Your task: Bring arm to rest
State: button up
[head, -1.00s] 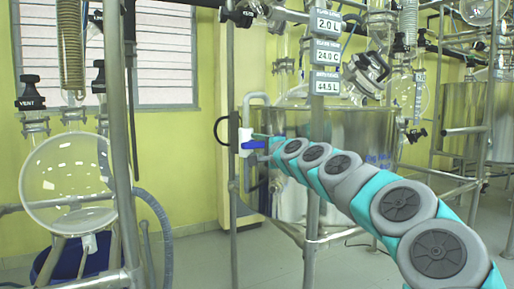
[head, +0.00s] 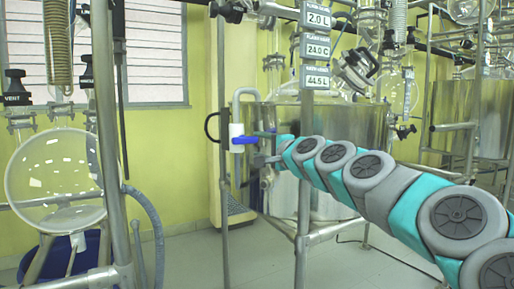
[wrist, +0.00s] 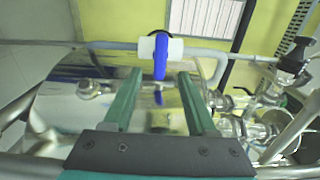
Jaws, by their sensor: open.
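My arm reaches in from the lower right in the head view, and my gripper (head: 264,148) is at its far end, close to the white valve (head: 237,138) with the blue handle (head: 244,140). In the wrist view my gripper (wrist: 160,76) has its two green fingers spread wide with nothing held between them. The blue handle (wrist: 161,56) hangs straight down from the white valve body (wrist: 152,48), beyond the fingertips and roughly centred between them. I cannot tell the exact gap between the fingertips and the handle.
A steel vessel (head: 345,128) stands behind my arm. Metal frame posts (head: 304,200) rise near it, one bearing display signs (head: 316,47). A round glass flask (head: 55,180) and a dark blue tub (head: 65,262) are at the left. Grey floor (head: 195,255) shows below.

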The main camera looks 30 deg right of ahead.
jog(key=s+a+f+n+g+y, duration=0.2)
jog(key=a+f+n, duration=0.15)
jog(key=a, duration=0.35)
jog(key=s+a+f+n+g+y, duration=0.1)
jog(key=a+f+n+g+y, duration=0.2)
jog(key=a, duration=0.5)
jog(key=s+a+f+n+g, duration=0.45)
jog(key=s+a+f, duration=0.4)
jog(key=f, duration=0.35)
jog(key=s+a+f+n+g+h, duration=0.2)
jog(key=s+a+f+n+g, duration=0.15)
jog(key=s+f, duration=0.85)
jog(key=s+d+f+n+g+h, duration=0.1)
jog(key=s+d+f+g, duration=0.1)
jog(key=s, duration=0.4)
jog(key=s+d+f+n+g+h, duration=0.1)
jog(key=s+d+f+g, duration=0.1)
jog(key=s+f, duration=0.2)
jog(key=s+d+f+n+g+h, duration=0.1)
jog(key=s+d+f+g, duration=0.1)
jog(key=s, duration=0.7)
jog(key=shift+d+f+g+h, duration=0.2)
jog(key=shift+f+g+h, duration=0.15)
jog(key=shift+f, duration=0.25)
